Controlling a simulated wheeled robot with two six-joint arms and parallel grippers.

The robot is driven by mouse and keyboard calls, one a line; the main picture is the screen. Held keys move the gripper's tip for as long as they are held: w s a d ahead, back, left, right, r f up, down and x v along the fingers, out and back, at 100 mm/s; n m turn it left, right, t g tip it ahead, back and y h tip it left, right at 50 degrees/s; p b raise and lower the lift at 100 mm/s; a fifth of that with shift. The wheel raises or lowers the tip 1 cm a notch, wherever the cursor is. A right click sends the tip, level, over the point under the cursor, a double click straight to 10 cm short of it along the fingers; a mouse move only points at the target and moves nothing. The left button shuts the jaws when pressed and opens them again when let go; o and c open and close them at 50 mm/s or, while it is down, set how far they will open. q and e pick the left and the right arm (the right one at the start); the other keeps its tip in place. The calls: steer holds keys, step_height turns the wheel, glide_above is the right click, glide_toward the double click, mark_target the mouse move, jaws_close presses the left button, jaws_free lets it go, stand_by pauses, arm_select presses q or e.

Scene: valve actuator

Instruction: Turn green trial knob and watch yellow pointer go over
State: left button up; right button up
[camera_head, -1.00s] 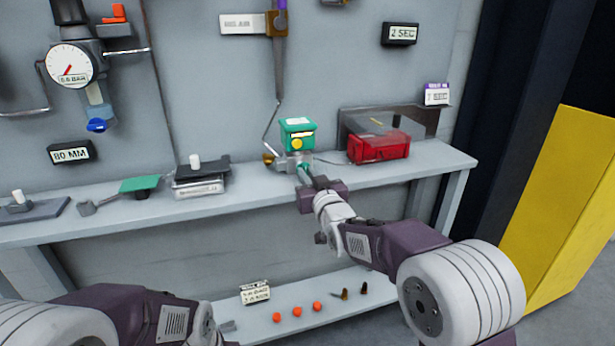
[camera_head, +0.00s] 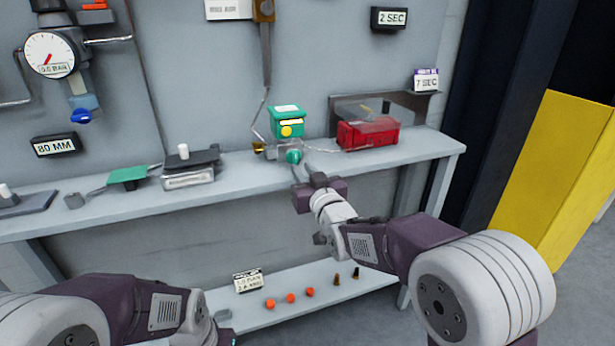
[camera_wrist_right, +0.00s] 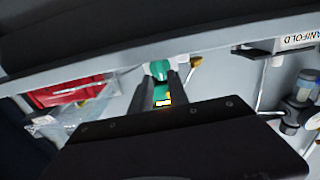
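The green trial knob (camera_head: 293,156) sits on a small metal valve body below a green box (camera_head: 287,110) at the shelf's back. The box front has a yellow round mark and a yellow pointer strip (camera_head: 292,121). My right gripper (camera_head: 301,172) is just in front of and below the knob, its two fingers apart. In the right wrist view the knob (camera_wrist_right: 160,69) shows between the finger ends; whether they touch it I cannot tell. The yellow strip is partly hidden there. My left arm is low at the left; its gripper is barely seen at the bottom edge.
A red box (camera_head: 367,132) under a clear cover stands right of the green box. A grey device (camera_head: 190,168) and a green plate (camera_head: 128,174) lie left along the shelf (camera_head: 235,175). A lower shelf holds orange pieces (camera_head: 291,297). A yellow block (camera_head: 550,180) stands at the right.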

steer(key=v, duration=0.4)
steer(key=shift+s+d, duration=0.1)
steer(key=shift+s, duration=0.25)
steer(key=d+m+h, duration=0.1)
steer(key=d+h, duration=0.1)
steer(key=d, duration=0.4)
steer(key=s+d+f+m+g+h, duration=0.1)
steer(key=s+d+f+g, duration=0.15)
steer(key=f, duration=0.35)
steer(key=s+d+f+m+g+h, duration=0.1)
steer(key=s+d+f+g+h, duration=0.1)
steer(key=d+f, duration=0.35)
steer(key=s+d+f+m+g, duration=0.1)
steer(key=s+f+g, duration=1)
steer(key=s+f, duration=0.7)
steer(key=s+r+p, duration=0.2)
steer(key=r+p, duration=1.1)
steer(key=s+r+p, duration=0.2)
steer(key=r+p, duration=1.1)
steer(key=r, duration=0.1)
steer(key=shift+r, duration=0.25)
